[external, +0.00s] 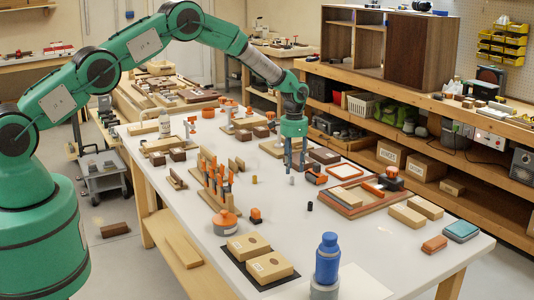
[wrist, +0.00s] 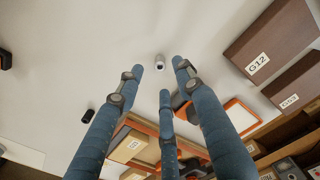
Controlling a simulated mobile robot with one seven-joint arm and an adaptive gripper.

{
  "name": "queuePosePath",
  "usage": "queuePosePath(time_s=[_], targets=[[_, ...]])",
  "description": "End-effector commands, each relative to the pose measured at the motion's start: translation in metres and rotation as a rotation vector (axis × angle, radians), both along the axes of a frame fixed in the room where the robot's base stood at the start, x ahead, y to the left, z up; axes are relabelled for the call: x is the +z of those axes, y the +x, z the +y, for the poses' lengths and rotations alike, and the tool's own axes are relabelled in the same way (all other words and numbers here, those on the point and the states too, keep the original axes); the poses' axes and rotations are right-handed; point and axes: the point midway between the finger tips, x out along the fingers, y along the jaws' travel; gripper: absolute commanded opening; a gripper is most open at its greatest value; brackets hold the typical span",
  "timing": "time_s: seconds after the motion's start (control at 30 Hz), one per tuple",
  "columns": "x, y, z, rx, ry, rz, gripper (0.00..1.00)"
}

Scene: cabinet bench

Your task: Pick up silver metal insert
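The silver metal insert (external: 291,181) is a small cylinder standing on the white table, just below my fingertips in the external view. In the wrist view the insert (wrist: 159,61) shows apart from the fingers, slightly beyond the gap between the tips. My gripper (external: 295,169) points down over the table. Its three blue-grey fingers (wrist: 160,75) are spread apart with nothing between them. A small black cylinder (external: 309,206) stands nearer the front of the table and also shows left of the fingers in the wrist view (wrist: 87,116).
A rack of orange-handled tools (external: 214,184) stands left of my gripper. A blue bottle (external: 327,259) stands at the front. The table around the insert is clear.

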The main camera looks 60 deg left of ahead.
Motion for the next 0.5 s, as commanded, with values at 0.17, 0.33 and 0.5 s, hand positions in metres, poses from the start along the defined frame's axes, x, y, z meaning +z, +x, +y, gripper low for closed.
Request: queuePosePath(time_s=[0.17,0.33,0.5], targets=[[0.0,0.0,0.0,0.0,0.0,0.0,0.36],[-0.004,0.0,0.0,0.0,0.0,0.001,0.36],[-0.018,-0.001,0.001,0.0,-0.001,0.002,0.36]])
